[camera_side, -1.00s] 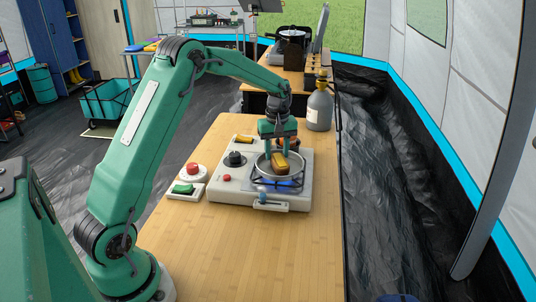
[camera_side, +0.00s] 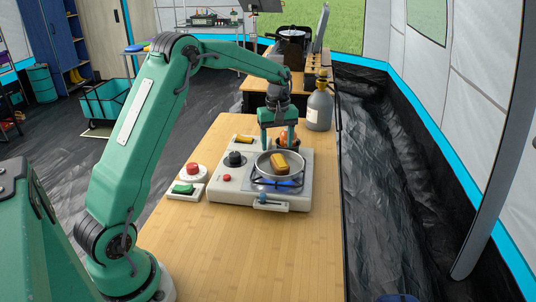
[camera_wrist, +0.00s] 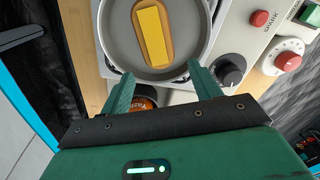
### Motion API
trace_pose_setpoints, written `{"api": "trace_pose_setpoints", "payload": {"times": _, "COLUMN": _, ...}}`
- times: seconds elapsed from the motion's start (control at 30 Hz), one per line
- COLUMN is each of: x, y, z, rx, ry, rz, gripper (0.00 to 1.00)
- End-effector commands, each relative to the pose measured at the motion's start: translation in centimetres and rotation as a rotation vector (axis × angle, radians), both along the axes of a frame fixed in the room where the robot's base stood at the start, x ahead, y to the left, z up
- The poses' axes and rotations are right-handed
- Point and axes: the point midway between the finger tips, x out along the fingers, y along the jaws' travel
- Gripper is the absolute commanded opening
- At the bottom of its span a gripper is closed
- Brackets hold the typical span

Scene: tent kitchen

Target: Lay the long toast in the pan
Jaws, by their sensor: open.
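The long toast (camera_side: 281,163), brown with a yellow slab on top, lies in the round grey pan (camera_side: 260,166) on the stove. In the wrist view the toast (camera_wrist: 168,12) lies flat inside the pan (camera_wrist: 118,30), its yellow top facing up. My gripper (camera_side: 277,148) is open and empty at the far side of the pan, apart from the toast. In the wrist view its two fingers (camera_wrist: 160,76) stand apart near the pan's rim, with nothing between them.
The stove (camera_side: 228,190) has dark and red knobs. A yellow-orange piece (camera_side: 244,139) lies at its back. A grey bottle (camera_side: 319,109) stands behind right. The front table (camera_side: 240,255) is clear.

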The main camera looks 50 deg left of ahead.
Motion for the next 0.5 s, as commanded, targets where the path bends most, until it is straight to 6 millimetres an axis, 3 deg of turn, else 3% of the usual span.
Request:
{"api": "trace_pose_setpoints", "payload": {"times": 0.3, "x": 0.0, "y": 0.0, "z": 5.3, "rx": 0.001, "ry": -0.003, "rz": 0.000, "gripper": 0.63}}
{"api": "trace_pose_setpoints", "payload": {"times": 0.5, "x": 0.0, "y": 0.0, "z": 7.6, "rx": 0.001, "ry": -0.001, "rz": 0.000, "gripper": 0.63}}
